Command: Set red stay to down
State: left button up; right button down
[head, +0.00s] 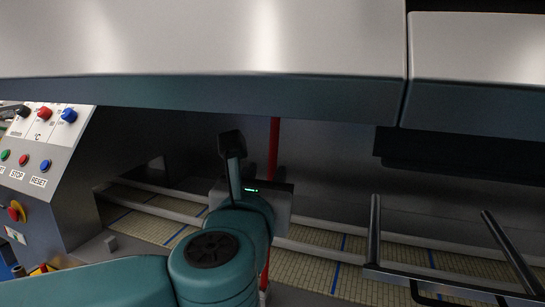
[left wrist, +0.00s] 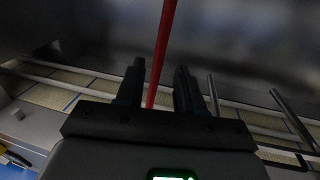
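The red stay is a thin red rod (head: 274,148). In the head view it runs down from under the big grey hood, passes behind my left gripper (head: 252,165), and shows again below it. In the left wrist view the stay (left wrist: 163,48) runs down, slightly tilted, into the gap between the two dark fingers of my left gripper (left wrist: 159,88). The fingers are apart, with space on both sides of the rod. I cannot tell how far beyond the fingertips the rod lies. The rod's ends are hidden. My right gripper is not in view.
A grey hood (head: 200,45) spans the top. A control panel (head: 35,150) with coloured knobs and buttons stands at left. A belt (head: 350,275) with blue stripes and pale rails runs below. A dark metal frame (head: 374,235) with upright bars stands at lower right.

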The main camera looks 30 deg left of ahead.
aim_at(272, 162)
pick_arm(q)
jog(key=x, duration=0.7)
jog(key=shift+w+p, duration=0.2)
jog(key=shift+p, duration=0.15)
jog(key=shift+c, duration=0.3)
jog(key=shift+a, duration=0.1)
grip_shut()
